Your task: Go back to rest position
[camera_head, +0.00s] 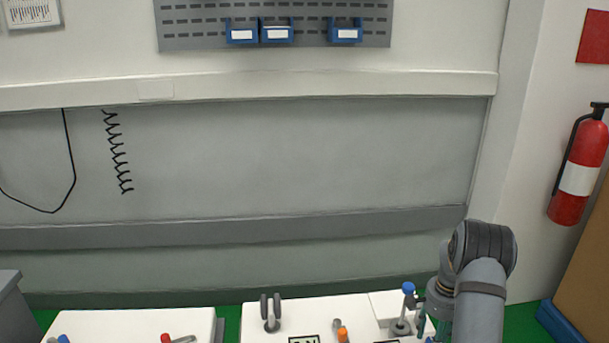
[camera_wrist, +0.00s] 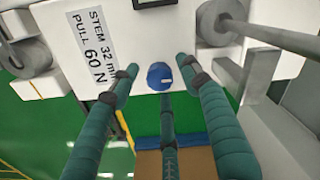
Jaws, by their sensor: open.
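My arm (camera_head: 480,290) reaches down at the lower right of the head view. My gripper (camera_wrist: 157,68) shows teal fingers spread apart in the wrist view, with nothing held between them. A blue round knob (camera_wrist: 160,76) lies between the fingertips in that view, with gaps to the fingers on both sides. In the head view a blue-topped post (camera_head: 408,289) stands on the white cart top (camera_head: 370,305), just left of my arm. The gripper is only partly visible there, beside that post.
A label (camera_wrist: 92,50) reads "STEM 32 mm PULL 60 N". A grey clamp-like fixture (camera_head: 270,312) and an orange-topped item (camera_head: 342,334) stand on the cart. Another white cart (camera_head: 130,325) is at left. A fire extinguisher (camera_head: 580,170) hangs at right.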

